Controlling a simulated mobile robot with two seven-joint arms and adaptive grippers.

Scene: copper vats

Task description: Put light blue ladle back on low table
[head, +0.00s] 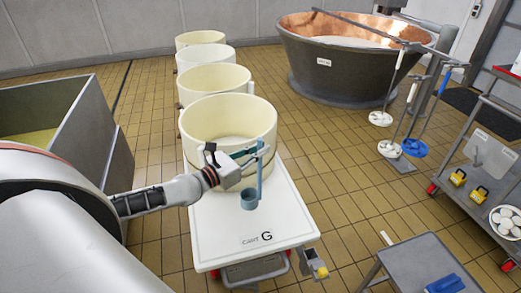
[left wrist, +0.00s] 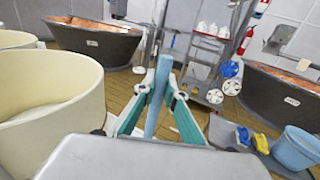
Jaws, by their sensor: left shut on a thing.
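My left gripper (head: 250,156) is shut on the handle of the light blue ladle (head: 249,200). The ladle hangs upright, its cup low, in front of the nearest cream vat and over the white cart marked G. I cannot tell whether the cup touches the cart top. In the left wrist view the handle (left wrist: 162,72) stands between the two fingers (left wrist: 158,97). A low grey table (head: 400,263) is at the bottom right of the head view, right of the cart, with a blue object on it. My right gripper is not in view.
The white cart (head: 225,240) carries the nearest cream vat (head: 228,120), with more vats behind. A large copper vat (head: 345,80) stands at the back. Hanging round tools (head: 414,148) and a grey trolley (head: 485,155) are at right. Tiled floor separates cart and low table.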

